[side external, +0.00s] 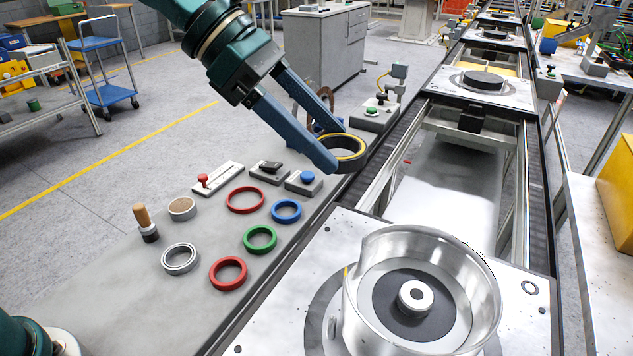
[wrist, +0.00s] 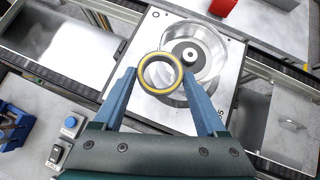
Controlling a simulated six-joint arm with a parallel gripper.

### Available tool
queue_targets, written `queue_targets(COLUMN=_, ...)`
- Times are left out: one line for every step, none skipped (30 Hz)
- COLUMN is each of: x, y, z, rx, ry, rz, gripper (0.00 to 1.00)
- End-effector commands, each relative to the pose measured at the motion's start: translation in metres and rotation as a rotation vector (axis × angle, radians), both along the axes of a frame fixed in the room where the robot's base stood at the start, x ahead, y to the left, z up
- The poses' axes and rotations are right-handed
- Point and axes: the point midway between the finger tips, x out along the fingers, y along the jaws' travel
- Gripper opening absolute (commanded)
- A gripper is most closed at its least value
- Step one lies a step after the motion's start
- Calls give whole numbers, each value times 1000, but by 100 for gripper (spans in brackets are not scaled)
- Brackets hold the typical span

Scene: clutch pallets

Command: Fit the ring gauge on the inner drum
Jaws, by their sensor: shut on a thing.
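My gripper (side external: 340,151) is shut on the ring gauge (side external: 351,158), a dark ring with a yellow inner rim. It holds the ring in the air above the far end of the grey bench. In the wrist view, the ring gauge (wrist: 160,90) sits between the two blue fingers of my gripper (wrist: 160,84). The inner drum (side external: 413,298), a small pale hub with a dark centre, stands inside a clear round housing (side external: 482,282) on the near pallet. The drum (wrist: 190,55) also shows in the wrist view, apart from the ring and partly beside it.
The grey bench (side external: 110,290) carries several coloured rings, such as a green ring (side external: 260,240), plus a wooden-handled tool (side external: 145,222) and small switch boxes (side external: 304,181). The metal pallet (side external: 523,318) lies on a conveyor. A yellow box (side external: 617,185) stands at the right.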

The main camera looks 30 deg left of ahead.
Motion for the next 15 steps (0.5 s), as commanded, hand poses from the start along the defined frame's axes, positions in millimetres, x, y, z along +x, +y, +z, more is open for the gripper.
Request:
queue_targets(x=-2, y=-8, z=-2, rx=1, ry=1, rz=-19, gripper=8)
queue_targets(x=-3, y=-11, z=-3, rx=2, ry=2, rz=-27, gripper=8)
queue_targets(x=-5, y=-15, z=-5, rx=2, ry=3, rz=-32, gripper=8)
queue_targets(x=-6, y=-19, z=-7, rx=2, ry=4, rz=-37, gripper=8)
queue_targets(x=-8, y=-24, z=-10, rx=3, ry=6, rz=-39, gripper=8)
queue_targets(x=-11, y=-30, z=-14, rx=3, ry=6, rz=-40, gripper=8)
queue_targets(x=-13, y=-36, z=-17, rx=3, ry=6, rz=-40, gripper=8)
queue_targets(x=-15, y=-42, z=-21, rx=3, ry=7, rz=-41, gripper=8)
queue_targets(x=-18, y=-51, z=-27, rx=4, ry=7, rz=-42, gripper=8)
queue_targets(x=-20, y=-57, z=-31, rx=3, ry=6, rz=-42, gripper=8)
queue_targets(x=-22, y=-63, z=-35, rx=3, ry=6, rz=-40, gripper=8)
queue_targets(x=-24, y=-71, z=-40, rx=3, ry=6, rz=-41, gripper=8)
queue_targets(x=-27, y=-78, z=-44, rx=4, ry=6, rz=-41, gripper=8)
queue_targets(x=-29, y=-83, z=-48, rx=5, ry=5, rz=-40, gripper=8)
queue_targets(x=-31, y=-91, z=-53, rx=4, ry=4, rz=-40, gripper=8)
